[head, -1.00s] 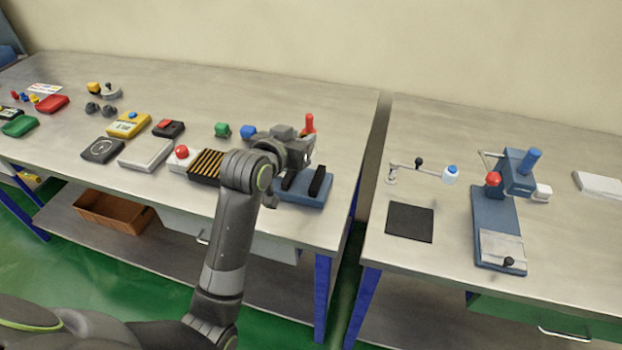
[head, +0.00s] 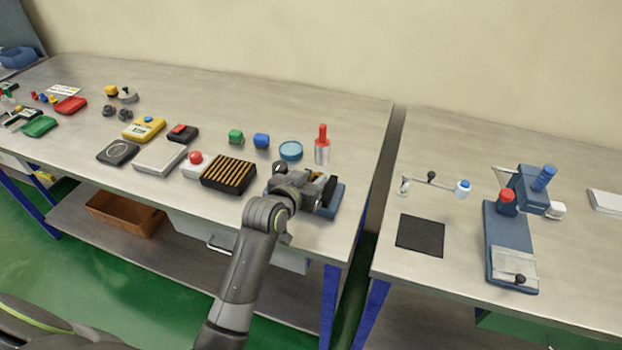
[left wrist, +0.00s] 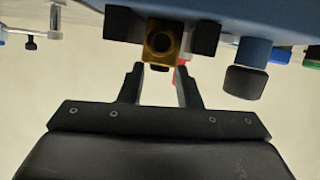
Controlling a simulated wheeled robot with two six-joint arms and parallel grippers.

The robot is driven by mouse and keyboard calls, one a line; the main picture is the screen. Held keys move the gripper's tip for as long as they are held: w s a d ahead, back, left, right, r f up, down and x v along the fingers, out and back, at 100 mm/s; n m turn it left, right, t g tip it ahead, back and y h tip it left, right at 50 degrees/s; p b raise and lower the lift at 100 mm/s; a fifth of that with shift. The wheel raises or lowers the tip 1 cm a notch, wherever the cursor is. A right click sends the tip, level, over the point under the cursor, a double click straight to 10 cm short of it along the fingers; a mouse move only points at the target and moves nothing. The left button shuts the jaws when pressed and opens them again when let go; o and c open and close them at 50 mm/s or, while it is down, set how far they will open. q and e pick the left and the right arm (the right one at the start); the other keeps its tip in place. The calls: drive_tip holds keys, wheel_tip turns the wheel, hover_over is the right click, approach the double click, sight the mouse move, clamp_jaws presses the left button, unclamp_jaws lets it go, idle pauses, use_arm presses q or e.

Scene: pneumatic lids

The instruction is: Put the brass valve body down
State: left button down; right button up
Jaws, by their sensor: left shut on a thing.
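The brass valve body (left wrist: 162,42) shows in the left wrist view, between two black blocks (left wrist: 204,38) of a blue fixture (left wrist: 255,15). My left gripper (left wrist: 161,70) is shut on its near end, one finger on each side. In the head view my left gripper (head: 322,190) is low over the blue fixture (head: 322,213) at the right front of the left bench and hides most of it. The valve body is hardly visible there. Whether it rests fully on the fixture cannot be told. My right gripper is not in view.
Close behind the gripper stand a red-topped bottle (head: 322,148) and a teal round dish (head: 290,150). A black slotted tray (head: 229,174) and a red-button box (head: 196,164) are to the left. A gap separates the right bench, which holds a black mat (head: 420,235) and a blue press (head: 508,240).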

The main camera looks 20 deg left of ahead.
use_arm(q)
drive_tip(key=c, duration=1.1)
unclamp_jaws()
drive_tip(key=shift+o, duration=0.2)
drive_tip(key=shift+s+r, duration=0.15)
drive_tip(key=b+v, duration=0.1)
drive_tip(key=v, duration=1)
drive_tip(key=shift+s, duration=0.35)
drive_tip(key=shift+a+r, duration=0.1)
drive_tip(key=shift+r, duration=0.05)
